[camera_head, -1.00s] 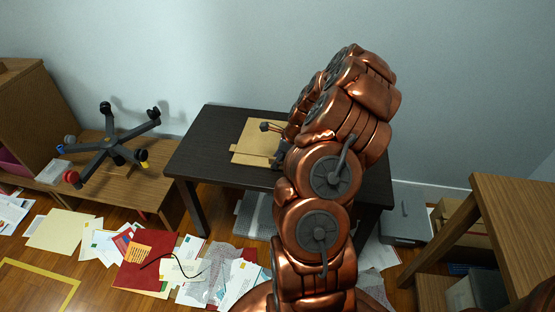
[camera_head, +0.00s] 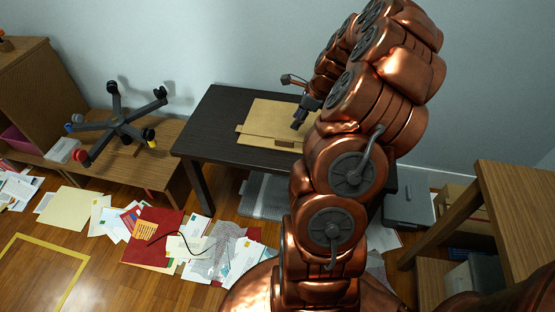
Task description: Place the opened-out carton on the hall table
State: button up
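The opened-out carton (camera_head: 268,122) is a flat tan sheet lying on the dark hall table (camera_head: 222,112). Its front edge shows a narrow flap, and its right part is hidden behind my arm. My gripper (camera_head: 297,124) is at the end of my copper arm, above the right part of the carton. It is small and dark in this view. I cannot tell whether its fingers are apart or whether it touches the carton.
An upturned chair base (camera_head: 118,124) lies on a low wooden bench (camera_head: 150,165) at left. Papers and a red folder (camera_head: 153,235) litter the floor. A wooden table (camera_head: 520,220) stands at right, with a grey box (camera_head: 409,207) beside it. The hall table's left end is bare.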

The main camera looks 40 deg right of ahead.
jog(key=s+a+r+n+g, duration=0.1)
jog(key=a+r+n, duration=0.3)
jog(key=a, duration=0.5)
jog(key=s+a+r+n+g, duration=0.2)
jog(key=a+n, duration=0.4)
jog(key=a, duration=0.2)
jog(key=s+a+r+n+g, duration=0.1)
jog(key=a+r+n, duration=0.3)
jog(key=a, duration=0.5)
jog(key=s+a+n+g+h, duration=0.1)
jog(key=s+a+n, duration=0.3)
jog(key=s+n, duration=0.3)
jog(key=s+a+n+g+h, duration=0.1)
jog(key=s+a+n, duration=0.4)
jog(key=s+n, duration=0.3)
jog(key=s, duration=0.4)
jog(key=shift+a+r+g, duration=0.3)
jog(key=s+p+v, duration=0.2)
jog(key=p+v, duration=0.8)
jog(key=s+r+p+v, duration=0.1)
jog(key=s+p+v, duration=0.1)
jog(key=p+v, duration=0.8)
jog(key=shift+s+a+r+t, duration=0.4)
jog(key=shift+s+r, duration=0.1)
jog(key=shift+s, duration=0.1)
